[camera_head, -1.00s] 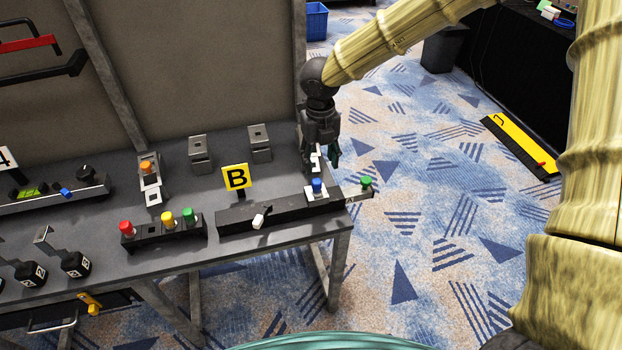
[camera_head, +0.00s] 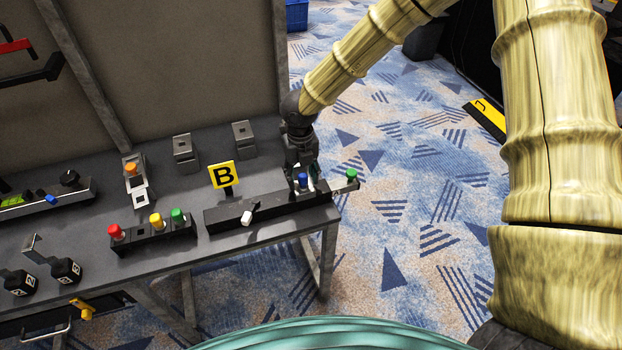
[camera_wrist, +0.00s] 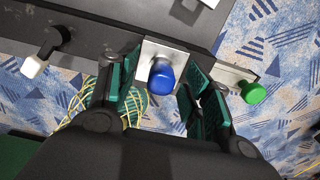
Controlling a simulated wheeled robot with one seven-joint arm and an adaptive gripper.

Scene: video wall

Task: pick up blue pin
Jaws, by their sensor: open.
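The blue pin (camera_head: 303,180) stands at the right end of a long black block on the bench. In the wrist view the blue pin (camera_wrist: 162,74) is a round blue knob on a light metal plate (camera_wrist: 150,50). My gripper (camera_wrist: 155,92) is open, with one green-padded finger on each side of the blue pin; I see no contact. In the head view my gripper (camera_head: 304,180) is just above and around the pin, partly hiding the plate.
A green knob (camera_head: 351,174) sits on a plate just right of the blue pin, close to my right finger. A white-handled lever (camera_head: 247,216) and the yellow B sign (camera_head: 222,175) are to the left. Red, yellow and green buttons (camera_head: 156,222) stand farther left.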

